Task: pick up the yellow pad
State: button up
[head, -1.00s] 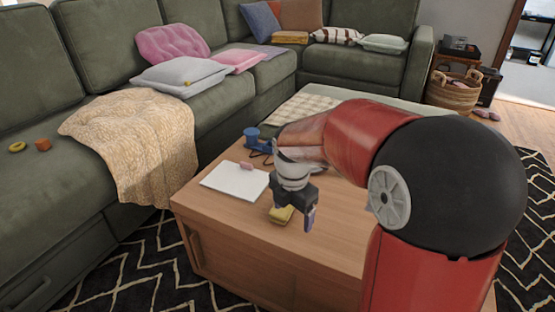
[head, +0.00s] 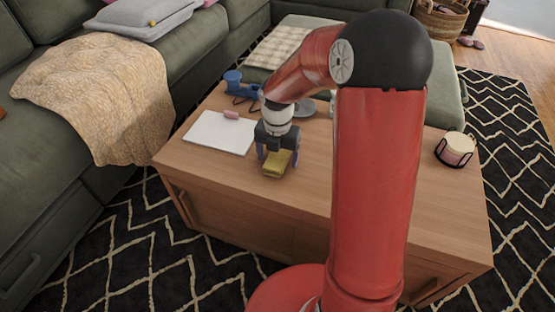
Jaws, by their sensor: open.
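The yellow pad (head: 276,164) lies on the wooden coffee table (head: 245,189), near its front edge. My gripper (head: 277,158) points down over the pad, with one finger on its left and one on its right. The fingers are apart. The gripper body hides the far part of the pad, and I cannot tell whether the fingers touch it.
A white sheet or board (head: 219,133) with a pink block (head: 231,115) lies left of the gripper. A blue object (head: 234,78) stands behind. A round holder (head: 456,148) sits at the table's right end. Table around the pad's front is bare.

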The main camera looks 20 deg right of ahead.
aim_at(278, 155)
jog(key=shift+c, duration=0.3)
jog(key=c, duration=1)
notch_tip(278, 155, up, 20)
jog(key=p, duration=0.3)
